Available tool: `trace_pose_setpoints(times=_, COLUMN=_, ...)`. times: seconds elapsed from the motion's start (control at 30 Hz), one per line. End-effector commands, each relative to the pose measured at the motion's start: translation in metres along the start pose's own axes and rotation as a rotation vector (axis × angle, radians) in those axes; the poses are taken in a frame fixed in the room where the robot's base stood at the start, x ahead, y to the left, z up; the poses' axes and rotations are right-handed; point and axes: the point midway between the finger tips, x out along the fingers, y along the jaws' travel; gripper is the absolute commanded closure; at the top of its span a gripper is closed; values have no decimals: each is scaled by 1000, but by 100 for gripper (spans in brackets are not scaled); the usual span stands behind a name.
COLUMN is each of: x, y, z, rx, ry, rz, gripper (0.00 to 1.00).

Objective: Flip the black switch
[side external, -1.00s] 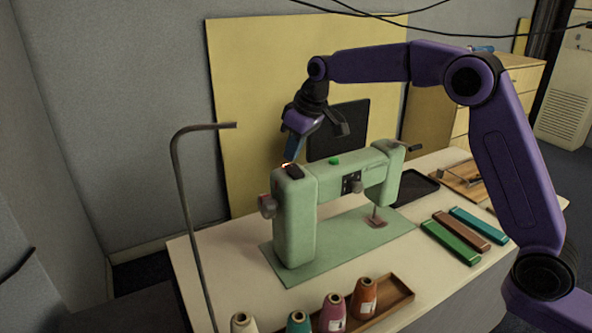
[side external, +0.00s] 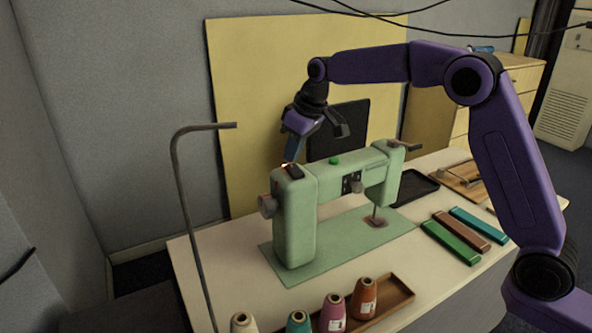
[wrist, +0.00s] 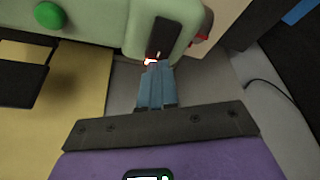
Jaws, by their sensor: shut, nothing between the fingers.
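The black switch (side external: 294,171) is on top of the left end of a pale green sewing machine (side external: 295,222). In the wrist view the switch (wrist: 165,38) is a dark rectangle, with a small bright red-white glow at its near end. My gripper (side external: 291,160) points down at that end from behind the machine. Its blue fingers (wrist: 154,68) are together and empty, with their tips at or very close to the glowing end. I cannot tell whether they touch it. The switch's exact tilt is unclear.
A green button (wrist: 47,14) sits further along the machine's top. A bent metal stand (side external: 183,200) rises at the left. Thread spools (side external: 333,312) and a wooden tray (side external: 397,299) are in front. Coloured bars (side external: 450,243) and a black tray (side external: 417,187) lie to the right.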

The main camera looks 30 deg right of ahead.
Motion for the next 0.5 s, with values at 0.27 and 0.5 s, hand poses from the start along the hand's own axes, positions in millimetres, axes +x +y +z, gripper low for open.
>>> trace_pose_setpoints(times=0.27, x=4, y=0, z=1, rx=0, ry=-1, rz=-1, gripper=100)
trace_pose_setpoints(times=0.5, x=7, y=0, z=2, rx=0, ry=-1, rz=-1, gripper=100)
